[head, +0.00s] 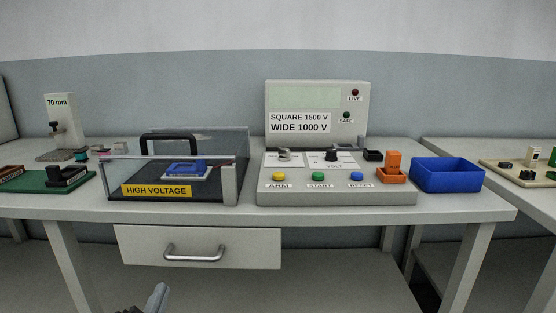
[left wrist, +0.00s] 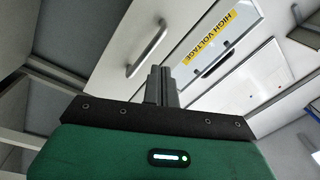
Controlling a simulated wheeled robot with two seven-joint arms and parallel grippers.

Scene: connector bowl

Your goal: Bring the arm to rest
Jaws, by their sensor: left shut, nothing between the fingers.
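My left gripper (head: 158,298) shows at the bottom edge of the head view, in front of the bench and below its drawer, away from the things on top. In the left wrist view its fingers (left wrist: 161,82) are together with nothing between them. The rest of the left arm is out of the head view. My right gripper is in neither view.
The bench holds a clear HIGH VOLTAGE box (head: 230,172), a test unit (head: 316,198), an orange holder (head: 398,179) and a blue bin (head: 447,176). A shut drawer (head: 135,245) with a metal handle hangs below. Side benches stand left and right.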

